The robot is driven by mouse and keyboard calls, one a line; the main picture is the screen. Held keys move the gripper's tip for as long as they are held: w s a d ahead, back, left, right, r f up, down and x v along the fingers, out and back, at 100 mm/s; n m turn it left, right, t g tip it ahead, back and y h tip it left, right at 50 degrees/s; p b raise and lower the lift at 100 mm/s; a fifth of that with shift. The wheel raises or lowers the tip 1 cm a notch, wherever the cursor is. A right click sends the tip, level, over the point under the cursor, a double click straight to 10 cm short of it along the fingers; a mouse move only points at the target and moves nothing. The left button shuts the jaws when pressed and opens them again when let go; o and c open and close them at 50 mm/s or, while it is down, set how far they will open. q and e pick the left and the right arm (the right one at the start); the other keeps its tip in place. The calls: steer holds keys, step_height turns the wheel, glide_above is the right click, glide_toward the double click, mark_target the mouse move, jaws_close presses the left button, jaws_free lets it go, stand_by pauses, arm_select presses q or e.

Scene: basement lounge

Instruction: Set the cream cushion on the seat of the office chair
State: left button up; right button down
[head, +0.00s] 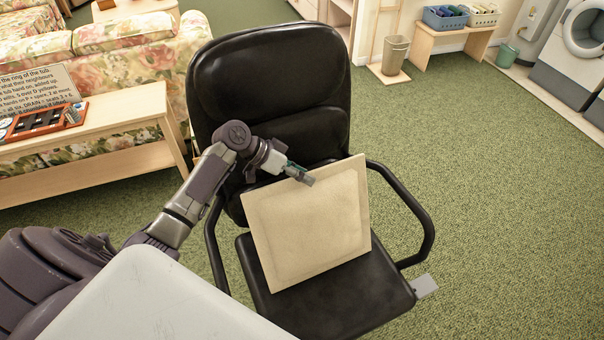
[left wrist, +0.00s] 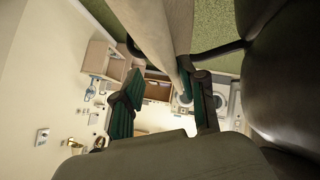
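The cream cushion (head: 310,225) is a square pad tilted up on the black seat (head: 345,310) of the office chair (head: 270,80). Its lower edge is on or just over the seat, and its upper part leans toward the backrest; contact with the backrest is hidden. My left gripper (head: 305,178) is at the cushion's top edge. In the left wrist view its two fingers (left wrist: 165,103) stand apart, with the room showing between them. The cushion's pale edge (left wrist: 165,30) comes down close beside the right-hand finger; I cannot tell if they touch. My right gripper is not in view.
The chair's black armrests (head: 425,225) flank the seat. A wooden bench (head: 110,125) with a game board and sign, and a floral sofa (head: 150,60), stand at left. A bin (head: 395,55) stands behind. Green carpet (head: 500,200) is clear at right.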

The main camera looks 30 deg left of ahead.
arm_select(q)
steer(key=v, duration=1.2)
stand_by(0.9)
